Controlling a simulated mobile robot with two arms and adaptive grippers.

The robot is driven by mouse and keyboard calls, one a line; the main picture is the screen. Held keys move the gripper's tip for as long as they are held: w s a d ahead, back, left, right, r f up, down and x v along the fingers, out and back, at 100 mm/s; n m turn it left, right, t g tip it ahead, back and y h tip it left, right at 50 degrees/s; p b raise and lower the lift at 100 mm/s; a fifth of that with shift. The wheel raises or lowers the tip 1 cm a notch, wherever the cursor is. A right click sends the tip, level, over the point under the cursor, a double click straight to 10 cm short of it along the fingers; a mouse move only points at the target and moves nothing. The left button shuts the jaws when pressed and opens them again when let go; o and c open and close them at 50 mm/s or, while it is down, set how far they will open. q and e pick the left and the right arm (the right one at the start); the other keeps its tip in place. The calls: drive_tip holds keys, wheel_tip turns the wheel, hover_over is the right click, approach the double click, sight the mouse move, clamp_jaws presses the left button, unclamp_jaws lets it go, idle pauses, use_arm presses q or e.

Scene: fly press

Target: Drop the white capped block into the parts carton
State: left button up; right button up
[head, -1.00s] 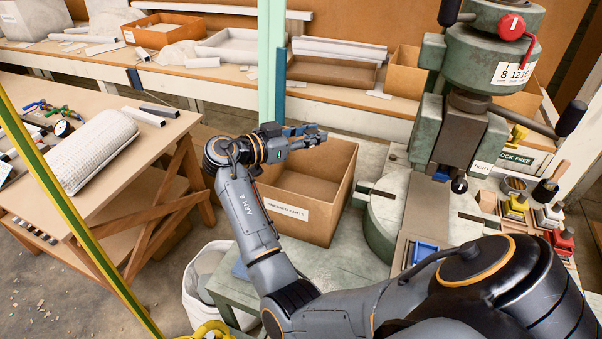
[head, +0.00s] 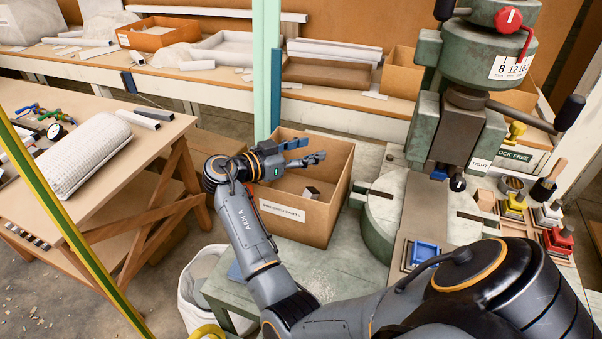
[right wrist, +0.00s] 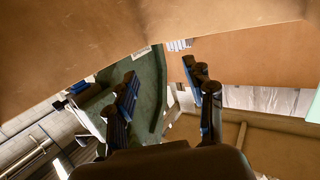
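The white capped block (head: 312,192), pale with a dark side, is inside the parts carton (head: 296,216), close to the front wall and right of its middle. I cannot tell for certain whether it rests on the carton floor. The carton is an open brown box with a white label on its front. My right gripper (head: 308,151) is above the carton, its fingers spread apart with nothing between them. In the right wrist view my right gripper (right wrist: 165,97) is also open and empty, and the block does not show there. My left gripper is out of view.
A wooden table (head: 100,170) is at left. A white bin (head: 195,285) stands in front. A shelf with boxes runs behind, and a pale green post (head: 265,70) rises behind the carton.

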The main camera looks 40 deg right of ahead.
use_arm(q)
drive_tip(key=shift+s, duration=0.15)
use_arm(e)
wheel_tip(320, 180, up, 10)
idle(0.5)
idle(0.3)
